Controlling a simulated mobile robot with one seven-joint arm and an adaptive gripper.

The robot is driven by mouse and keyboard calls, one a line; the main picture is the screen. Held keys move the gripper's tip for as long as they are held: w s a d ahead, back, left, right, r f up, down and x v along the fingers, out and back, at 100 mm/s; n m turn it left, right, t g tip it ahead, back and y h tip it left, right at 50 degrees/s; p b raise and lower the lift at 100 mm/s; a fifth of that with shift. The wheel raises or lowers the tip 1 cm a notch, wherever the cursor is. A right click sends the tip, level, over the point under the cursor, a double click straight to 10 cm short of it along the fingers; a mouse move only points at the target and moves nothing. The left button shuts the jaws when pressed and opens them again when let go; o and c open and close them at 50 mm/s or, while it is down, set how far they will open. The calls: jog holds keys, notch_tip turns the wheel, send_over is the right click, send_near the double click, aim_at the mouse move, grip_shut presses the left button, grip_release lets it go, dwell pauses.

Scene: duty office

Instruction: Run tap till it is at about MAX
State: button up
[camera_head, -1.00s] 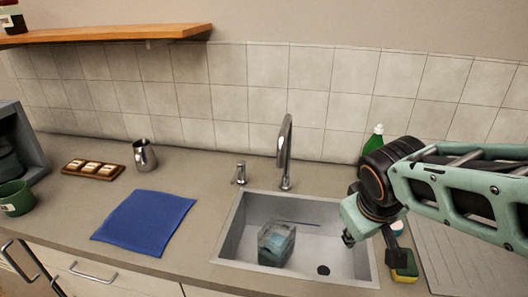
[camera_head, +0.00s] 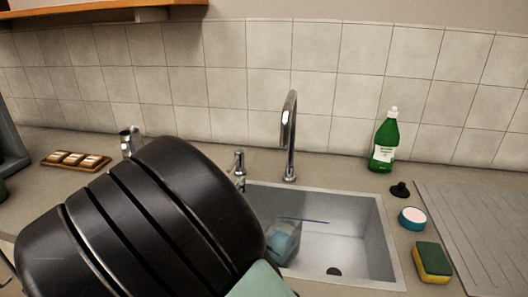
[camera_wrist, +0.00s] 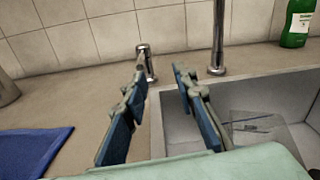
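A chrome tap spout (camera_head: 290,135) arches behind the steel sink (camera_head: 365,230); no water stream shows from it. A short chrome tap handle or dispenser (camera_head: 239,168) stands left of the spout. In the wrist view this short fitting (camera_wrist: 148,64) is just beyond my fingertips. A clear container (camera_head: 284,240) with something blue in it sits in the sink, partly hidden by my arm; any MAX mark cannot be read. My gripper (camera_wrist: 161,73) is open and empty, its blue-padded fingers spread. In the head view my arm hides the fingers.
A green soap bottle (camera_head: 384,142), a black stopper (camera_head: 400,190), a round blue-and-white item (camera_head: 412,217) and a sponge (camera_head: 432,262) stand right of the sink. A blue cloth (camera_wrist: 30,150) lies on the counter at left. A metal jug (camera_head: 128,142) is partly hidden behind my arm.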

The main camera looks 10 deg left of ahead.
jog(key=shift+s+a+f+n+y, duration=0.15)
jog(key=shift+a+n+y, duration=0.4)
jog(key=shift+a, duration=0.8)
send_near(238, 155)
jog(key=w, duration=0.3)
jog(key=w+b, duration=0.1)
jog(key=w, duration=0.1)
jog(key=shift+w+f, duration=0.25)
jog(key=shift+f, duration=0.1)
grip_shut()
